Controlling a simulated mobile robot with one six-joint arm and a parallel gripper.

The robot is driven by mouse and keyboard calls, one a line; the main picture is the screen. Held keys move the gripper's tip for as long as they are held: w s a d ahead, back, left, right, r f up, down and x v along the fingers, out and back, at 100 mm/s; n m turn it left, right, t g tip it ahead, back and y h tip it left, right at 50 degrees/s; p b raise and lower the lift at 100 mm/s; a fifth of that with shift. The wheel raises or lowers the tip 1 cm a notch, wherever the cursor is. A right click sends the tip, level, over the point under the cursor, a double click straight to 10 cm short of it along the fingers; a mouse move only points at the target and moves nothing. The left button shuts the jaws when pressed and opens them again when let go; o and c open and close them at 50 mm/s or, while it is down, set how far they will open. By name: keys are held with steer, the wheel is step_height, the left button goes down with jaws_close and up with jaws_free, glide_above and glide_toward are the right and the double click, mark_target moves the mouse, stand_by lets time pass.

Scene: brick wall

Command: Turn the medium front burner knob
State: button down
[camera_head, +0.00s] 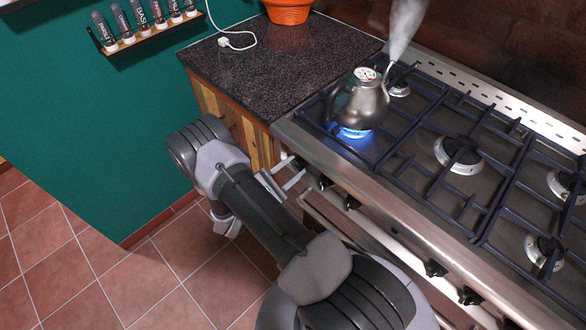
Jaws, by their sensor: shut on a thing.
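My gripper (296,171) reaches the front panel of the stove (400,235) at its left end. Its two pale fingers are shut on the leftmost dark knob (300,162), which they partly hide. I cannot tell the knob's angle or read any label. To the right on the panel are more dark knobs, such as one close by (325,182), another (351,203) and one further along (435,268). A blue flame (355,132) burns on the front left burner under a steaming metal kettle (361,100).
A dark stone counter (265,65) adjoins the stove on the left, with a white plug and cord (226,42) and an orange pot (288,10). An oven handle (340,235) runs below the knobs. A spice rack (150,30) hangs on the green wall. The tiled floor (90,270) at left is clear.

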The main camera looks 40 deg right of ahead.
steer(key=m+b, duration=0.1)
steer(key=m, duration=0.5)
steer(key=shift+f, duration=0.1)
steer(key=m+b, duration=0.2)
steer(key=m, duration=0.4)
steer(key=shift+m, duration=0.3)
stand_by(0.3)
steer(key=c, duration=0.9)
jaws_free()
steer(key=shift+o, duration=0.2)
